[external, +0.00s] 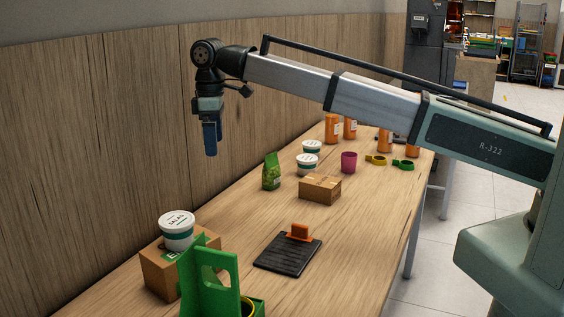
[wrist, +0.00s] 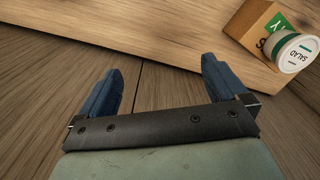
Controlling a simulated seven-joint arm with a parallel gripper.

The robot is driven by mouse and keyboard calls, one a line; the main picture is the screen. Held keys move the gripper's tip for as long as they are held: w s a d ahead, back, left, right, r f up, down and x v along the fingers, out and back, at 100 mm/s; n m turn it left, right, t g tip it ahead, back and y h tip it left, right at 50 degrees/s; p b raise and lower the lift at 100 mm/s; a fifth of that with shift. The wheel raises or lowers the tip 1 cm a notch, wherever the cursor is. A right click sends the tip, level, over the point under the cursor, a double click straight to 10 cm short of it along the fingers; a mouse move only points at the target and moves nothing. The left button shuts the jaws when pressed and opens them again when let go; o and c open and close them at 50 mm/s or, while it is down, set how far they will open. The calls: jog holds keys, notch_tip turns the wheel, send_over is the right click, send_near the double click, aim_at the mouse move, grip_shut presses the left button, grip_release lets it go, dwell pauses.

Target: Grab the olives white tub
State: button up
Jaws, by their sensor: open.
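Two white tubs with green bands stand on the table in the external view, a front one (external: 307,165) and a rear one (external: 311,148). Their labels are too small to read, so I cannot tell which holds olives. A third white tub (external: 177,231), labelled SALAD, sits on a cardboard box; it also shows at the right of the wrist view (wrist: 297,52). My gripper (external: 211,153) points down, high near the wooden wall, left of the two tubs and apart from them. In the wrist view its blue fingers (wrist: 163,70) are spread with nothing between them.
A green pouch (external: 271,171) stands left of the front tub, and a small cardboard box (external: 320,189) lies before it. A pink cup (external: 348,162) and orange bottles (external: 332,128) are nearby. A green holder (external: 205,275) and a black board (external: 287,255) are nearer the camera.

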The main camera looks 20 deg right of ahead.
jog(key=w+d+f+m, duration=0.2)
jog(key=w+d+m, duration=0.2)
jog(key=w+d, duration=1.35)
jog(key=m, duration=2.8)
send_over(307, 157)
notch_tip(307, 157, down, 2)
jog(key=f, duration=1.4)
jog(key=shift+s, duration=0.2)
